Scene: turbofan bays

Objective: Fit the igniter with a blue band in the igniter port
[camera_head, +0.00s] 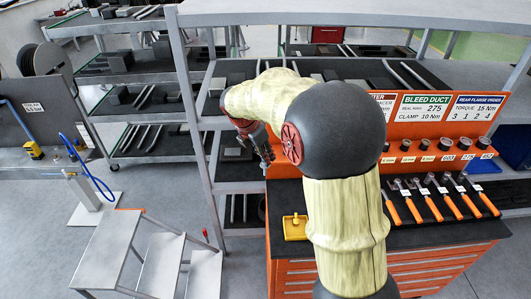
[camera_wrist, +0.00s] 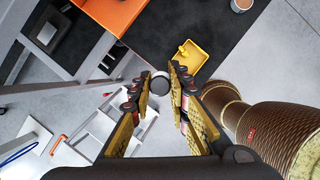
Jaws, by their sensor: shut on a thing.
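My gripper (camera_head: 262,150) is raised beyond the left side of the orange tool cart, in front of the grey shelves. In the wrist view its two fingers (camera_wrist: 160,88) are closed around a small round part (camera_wrist: 160,80), seen end-on with a grey face and dark rim. No blue band shows on it, so I cannot tell which igniter it is. I cannot make out an igniter port in either view.
The orange cart (camera_head: 390,270) carries a yellow tray (camera_head: 294,236), orange-handled tools (camera_head: 436,207) and a row of cups (camera_head: 427,158). Grey shelving (camera_head: 192,120) with dark parts stands behind. A step stool (camera_head: 160,262) stands at lower left. Bare floor lies left of it.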

